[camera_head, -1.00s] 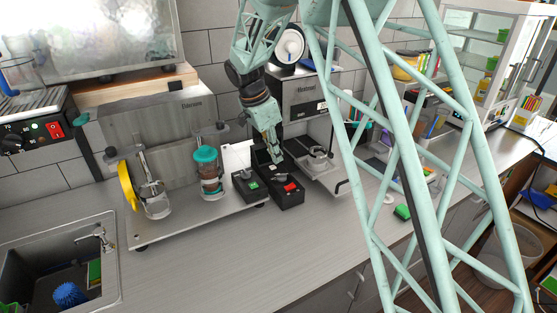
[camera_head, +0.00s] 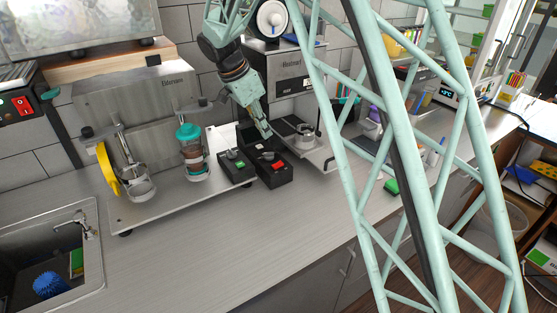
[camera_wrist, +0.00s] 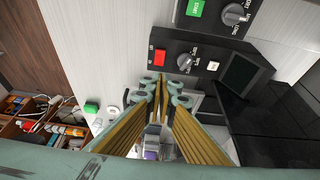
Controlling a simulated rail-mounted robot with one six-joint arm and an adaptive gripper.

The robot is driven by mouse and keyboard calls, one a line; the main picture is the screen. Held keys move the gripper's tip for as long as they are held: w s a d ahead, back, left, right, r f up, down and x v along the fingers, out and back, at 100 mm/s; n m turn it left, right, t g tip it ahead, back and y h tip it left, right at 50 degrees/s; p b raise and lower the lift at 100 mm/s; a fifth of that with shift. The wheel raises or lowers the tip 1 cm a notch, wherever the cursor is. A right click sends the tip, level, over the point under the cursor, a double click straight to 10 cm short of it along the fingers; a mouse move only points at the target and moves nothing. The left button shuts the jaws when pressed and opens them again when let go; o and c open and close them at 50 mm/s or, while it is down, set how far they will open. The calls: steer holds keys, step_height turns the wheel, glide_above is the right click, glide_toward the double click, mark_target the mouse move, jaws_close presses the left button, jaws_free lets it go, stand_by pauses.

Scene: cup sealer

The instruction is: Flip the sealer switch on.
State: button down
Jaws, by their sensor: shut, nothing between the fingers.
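My gripper (camera_head: 266,134) is shut and empty, pointing down over the back of a black control box (camera_head: 274,178) on the counter. In the wrist view my fingertips (camera_wrist: 160,84) are together, just below this box's panel in the picture. The panel carries a red switch (camera_wrist: 160,56), a black knob (camera_wrist: 186,60) and a small white button (camera_wrist: 213,66). The red switch also shows in the head view (camera_head: 278,166). A second black box beside it has a green switch (camera_wrist: 195,8) and a knob (camera_wrist: 235,14). I cannot tell whether my fingers touch the box.
A steel machine (camera_head: 287,75) stands behind, with a cup holder (camera_head: 306,133) to the right. A teal-lidded cup (camera_head: 190,150) and a yellow-handled press (camera_head: 106,168) stand left. The counter front (camera_head: 240,235) is clear. A sink (camera_head: 40,215) lies far left.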

mark_target(278, 163)
steer(key=shift+f, duration=0.1)
stand_by(0.4)
steer(key=shift+p+x, duration=0.5)
steer(key=shift+x, duration=6.45)
steer(key=shift+d, duration=0.35)
